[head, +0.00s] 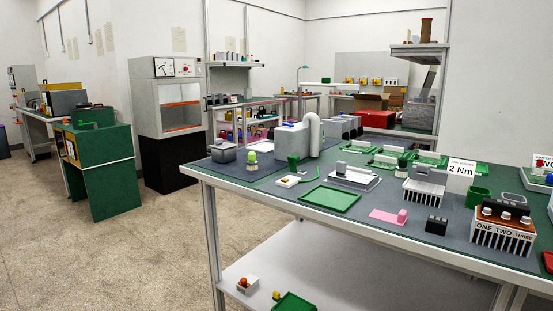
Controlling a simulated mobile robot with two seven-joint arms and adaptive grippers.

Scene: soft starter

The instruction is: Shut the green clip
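Several green items are on the workbench (420,218), and I cannot tell for certain which is the green clip. A small upright green piece (293,163) stands near the bench's left part, beside a low white block (287,181). A thin green strand runs close to it on the right. It is too small to tell whether this piece is open or shut. Neither of my grippers is in view.
A green tray (330,199) lies empty near the front edge. A grey machine with a bent pipe (313,132) stands behind. A pink piece (388,216), a black block (436,225) and finned units (503,235) stand to the right. Floor is clear at left.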

